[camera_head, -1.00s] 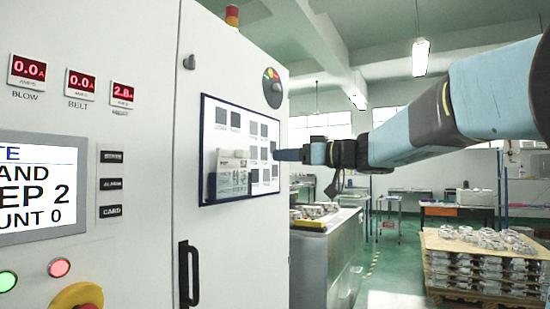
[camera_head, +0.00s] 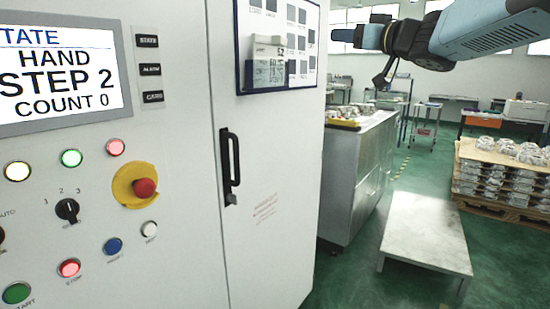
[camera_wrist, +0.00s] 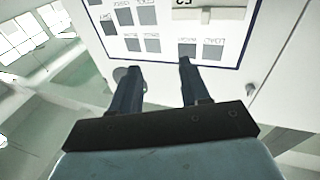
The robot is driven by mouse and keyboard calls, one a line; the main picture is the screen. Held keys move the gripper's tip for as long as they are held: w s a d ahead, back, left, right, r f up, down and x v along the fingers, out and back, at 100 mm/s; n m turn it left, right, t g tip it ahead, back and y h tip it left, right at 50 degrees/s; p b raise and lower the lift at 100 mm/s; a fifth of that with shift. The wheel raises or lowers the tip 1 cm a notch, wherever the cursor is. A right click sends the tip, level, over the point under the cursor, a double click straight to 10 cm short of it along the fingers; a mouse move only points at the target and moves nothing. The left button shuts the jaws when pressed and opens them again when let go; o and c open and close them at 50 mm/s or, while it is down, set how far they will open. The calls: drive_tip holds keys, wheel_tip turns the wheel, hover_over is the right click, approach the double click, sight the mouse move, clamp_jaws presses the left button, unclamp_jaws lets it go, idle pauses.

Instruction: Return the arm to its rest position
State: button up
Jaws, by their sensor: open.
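My gripper (camera_head: 343,36) is at the upper right of the head view, at the end of my blue and black arm, in front of the cabinet's right edge. In the wrist view my gripper (camera_wrist: 160,68) shows two dark fingers apart with nothing between them. Beyond the fingers is the white board (camera_wrist: 157,48) with grey squares and a dark blue frame. The board (camera_head: 305,75) is on the cabinet door in the head view, with a small printed card holder (camera_head: 268,68) on it. I cannot tell the exact gap between fingertips and board.
The grey control cabinet (camera_head: 270,150) with buttons and a black door handle (camera_head: 230,160) fills the left. A metal bin (camera_head: 355,170) and a low pale table (camera_head: 425,235) stand to the right. A pallet of castings (camera_head: 500,175) is at the far right. Green floor is open between them.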

drive_tip(key=s+d+f+m+h, duration=0.75)
drive_tip(key=d+f+h, duration=0.25)
drive_tip(key=f+h, duration=0.2)
drive_tip(key=s+a+f+g, duration=0.2)
drive_tip(key=s+f+g, duration=0.3)
drive_tip(key=s+f, duration=0.4)
drive_tip(key=s+a+f+g+y, duration=0.1)
drive_tip(key=s+a+f+g, duration=0.1)
drive_tip(key=s+f+g, duration=0.3)
drive_tip(key=s+f, duration=0.4)
drive_tip(key=f, duration=0.1)
drive_tip(key=shift+s+a+f+g, duration=0.2)
drive_tip(key=shift+f+g, duration=0.1)
drive_tip(key=shift+f, duration=0.1)
